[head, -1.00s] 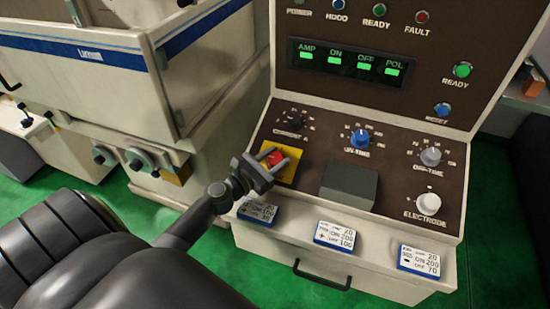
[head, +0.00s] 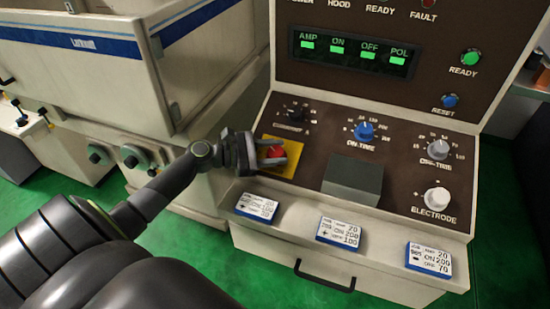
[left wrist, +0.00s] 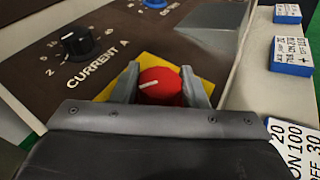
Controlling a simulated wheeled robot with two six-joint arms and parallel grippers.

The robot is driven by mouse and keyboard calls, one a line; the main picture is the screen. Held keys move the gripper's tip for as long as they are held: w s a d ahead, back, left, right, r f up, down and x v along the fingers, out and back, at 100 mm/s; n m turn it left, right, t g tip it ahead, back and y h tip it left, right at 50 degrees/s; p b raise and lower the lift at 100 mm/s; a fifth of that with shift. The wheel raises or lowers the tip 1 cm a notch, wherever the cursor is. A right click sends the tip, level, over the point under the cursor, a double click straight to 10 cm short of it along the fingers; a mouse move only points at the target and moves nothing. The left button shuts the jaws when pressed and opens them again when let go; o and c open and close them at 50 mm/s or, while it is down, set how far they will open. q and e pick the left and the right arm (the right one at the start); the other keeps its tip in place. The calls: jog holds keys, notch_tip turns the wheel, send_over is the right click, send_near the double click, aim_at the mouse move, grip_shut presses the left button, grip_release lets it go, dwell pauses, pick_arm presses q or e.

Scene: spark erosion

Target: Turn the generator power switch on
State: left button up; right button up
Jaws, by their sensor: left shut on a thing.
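The power switch is a red round knob (head: 275,153) with a white pointer line, on a yellow plate (head: 289,146) at the left of the sloped console. My left gripper (head: 272,154) reaches it from the left, with one finger on each side of the knob. In the left wrist view the red knob (left wrist: 160,85) sits between the two grey fingers, shut on it. Its white line there lies nearly level, slightly tilted. The knob's lower part is hidden by the gripper body. My right gripper is not in view.
A black current knob (head: 295,112) is just above the plate, and a blue on-time knob (head: 364,131) is to the right. A grey box (head: 353,180) stands right of the switch. Blue-edged cards (head: 257,207) lie along the console's front ledge. Green lamps show on the display (head: 353,53).

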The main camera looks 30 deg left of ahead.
pick_arm(q)
jog(key=m+g+h+b, duration=0.1)
jog(key=m+g, duration=0.2)
jog(key=shift+f+h+b, duration=0.1)
jog(key=shift+h+b, duration=0.2)
jog(key=shift+b, duration=0.05)
jog(key=m+g+b, duration=0.1)
jog(key=m+g, duration=0.1)
jog(key=g, duration=0.1)
jog(key=shift+w+m+g+h, duration=0.1)
jog(key=shift+m+g+h, duration=0.3)
jog(key=m+g, duration=0.2)
jog(key=g, duration=0.1)
jog(key=shift+b, duration=0.35)
jog(key=shift+m+g+y, duration=0.5)
jog(key=shift+m+g, duration=1)
jog(key=shift+g, duration=0.3)
jog(key=o, duration=1)
jog(key=shift+c, duration=0.2)
jog(key=shift+a, duration=0.1)
